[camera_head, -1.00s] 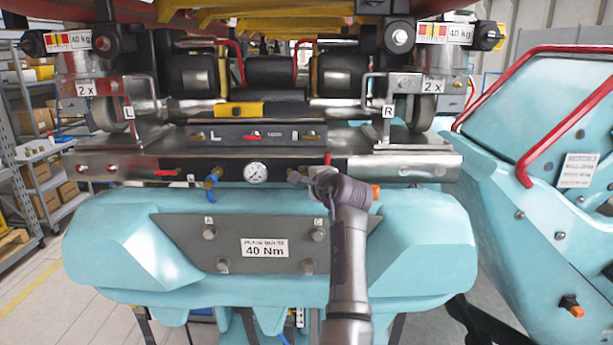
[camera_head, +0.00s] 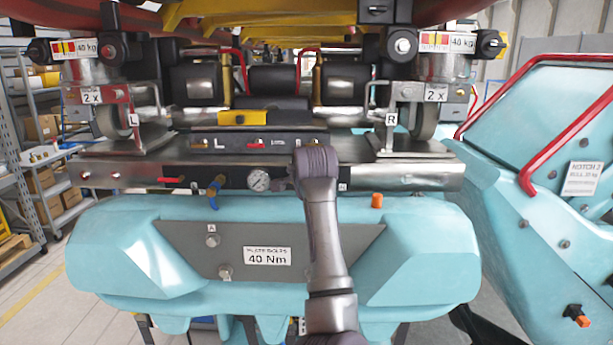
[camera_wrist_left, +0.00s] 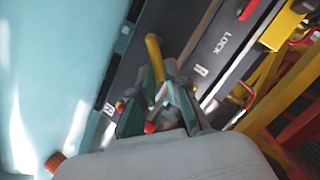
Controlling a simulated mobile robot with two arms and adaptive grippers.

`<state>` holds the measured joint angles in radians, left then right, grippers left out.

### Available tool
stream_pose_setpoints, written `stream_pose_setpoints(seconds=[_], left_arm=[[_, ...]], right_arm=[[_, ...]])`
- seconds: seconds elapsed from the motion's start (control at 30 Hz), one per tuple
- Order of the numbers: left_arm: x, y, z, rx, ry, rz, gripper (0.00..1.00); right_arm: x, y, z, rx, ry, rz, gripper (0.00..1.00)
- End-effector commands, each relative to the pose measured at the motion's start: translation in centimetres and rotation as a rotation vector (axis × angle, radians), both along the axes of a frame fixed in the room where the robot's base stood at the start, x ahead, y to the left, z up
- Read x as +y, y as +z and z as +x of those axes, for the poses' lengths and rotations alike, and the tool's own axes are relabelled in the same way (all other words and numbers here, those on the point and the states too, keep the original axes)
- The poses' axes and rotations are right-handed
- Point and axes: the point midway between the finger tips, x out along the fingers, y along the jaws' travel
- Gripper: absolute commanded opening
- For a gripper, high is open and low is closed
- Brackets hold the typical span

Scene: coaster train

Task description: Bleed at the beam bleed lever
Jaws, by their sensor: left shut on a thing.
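In the left wrist view my left gripper (camera_wrist_left: 160,100) is shut at the beam. A small red piece (camera_wrist_left: 150,127) shows between its fingers, seemingly the beam bleed lever, mostly covered. A yellow bar (camera_wrist_left: 155,57) sticks out just beyond the fingers. My right gripper is not in view.
A panel marked LOCK (camera_wrist_left: 222,42) lies close beside the gripper in the wrist view. An orange knob (camera_head: 376,201) sits right of my arm. Red grab rails (camera_head: 565,130) of another car stand at right. Shelves (camera_head: 40,150) are at far left.

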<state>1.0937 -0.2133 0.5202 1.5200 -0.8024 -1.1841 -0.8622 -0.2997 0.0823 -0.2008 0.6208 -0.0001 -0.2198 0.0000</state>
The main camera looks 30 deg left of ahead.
Motion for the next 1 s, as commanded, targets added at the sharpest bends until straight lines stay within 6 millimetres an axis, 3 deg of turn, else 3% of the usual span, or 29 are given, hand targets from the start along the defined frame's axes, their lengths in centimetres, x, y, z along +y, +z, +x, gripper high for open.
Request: stream_pose_setpoints(seconds=[0.6, 1.0], left_arm=[[2.0, 0.7, -1.2, -0.288, 0.002, -0.475, 0.00], [2.6, 0.6, -1.5, -0.389, 0.001, -0.644, 0.00]], right_arm=[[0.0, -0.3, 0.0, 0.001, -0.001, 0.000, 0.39], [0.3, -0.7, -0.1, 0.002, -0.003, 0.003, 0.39]])
